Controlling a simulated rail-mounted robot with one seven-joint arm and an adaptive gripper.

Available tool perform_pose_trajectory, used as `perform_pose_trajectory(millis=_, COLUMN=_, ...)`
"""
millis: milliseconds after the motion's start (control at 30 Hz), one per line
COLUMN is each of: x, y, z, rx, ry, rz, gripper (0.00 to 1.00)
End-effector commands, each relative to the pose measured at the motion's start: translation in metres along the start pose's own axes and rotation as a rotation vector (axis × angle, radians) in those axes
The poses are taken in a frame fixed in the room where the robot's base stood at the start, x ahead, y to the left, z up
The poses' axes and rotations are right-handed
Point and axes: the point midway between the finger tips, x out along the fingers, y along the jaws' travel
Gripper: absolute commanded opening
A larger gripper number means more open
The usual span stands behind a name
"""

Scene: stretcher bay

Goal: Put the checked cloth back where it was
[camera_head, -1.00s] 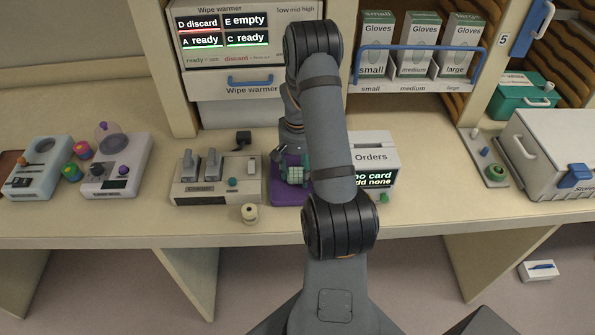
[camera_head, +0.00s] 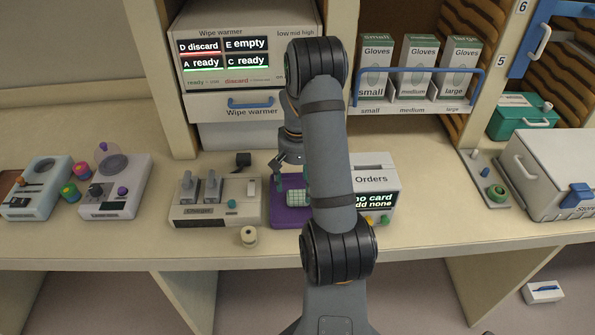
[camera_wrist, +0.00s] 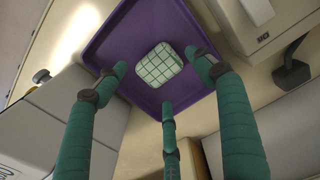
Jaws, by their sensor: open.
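The checked cloth (camera_wrist: 159,65), pale green with a dark grid, lies folded on the purple tray (camera_wrist: 115,35). In the head view the cloth (camera_head: 298,198) shows on the tray (camera_head: 284,217), partly hidden by my arm. My gripper (camera_wrist: 165,85) is open, its green fingers spread around the near side of the cloth in the wrist view. In the head view my gripper (camera_head: 281,181) is mostly hidden behind my arm.
The charger box (camera_head: 215,200) stands left of the tray, and the Orders box (camera_head: 376,180) stands close on its right. A wipe warmer (camera_head: 247,75) is above and behind. A cream spool (camera_head: 249,236) sits at the counter's front edge.

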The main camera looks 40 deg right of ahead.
Motion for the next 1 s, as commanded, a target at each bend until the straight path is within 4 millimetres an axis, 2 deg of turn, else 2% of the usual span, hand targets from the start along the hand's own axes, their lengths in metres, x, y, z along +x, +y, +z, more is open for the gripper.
perform_pose_trajectory(millis=200, x=-0.046, y=0.000, z=-0.001, rx=0.000, ry=0.005, rz=-0.001, gripper=0.69)
perform_pose_trajectory(millis=400, x=-0.072, y=-0.001, z=-0.001, rx=-0.001, ry=0.002, rz=0.000, gripper=0.69)
perform_pose_trajectory(millis=567, x=-0.079, y=0.000, z=0.000, rx=-0.001, ry=0.000, rz=0.001, gripper=0.69)
perform_pose_trajectory(millis=1000, x=-0.078, y=0.000, z=0.000, rx=-0.001, ry=-0.001, rz=0.000, gripper=0.69)
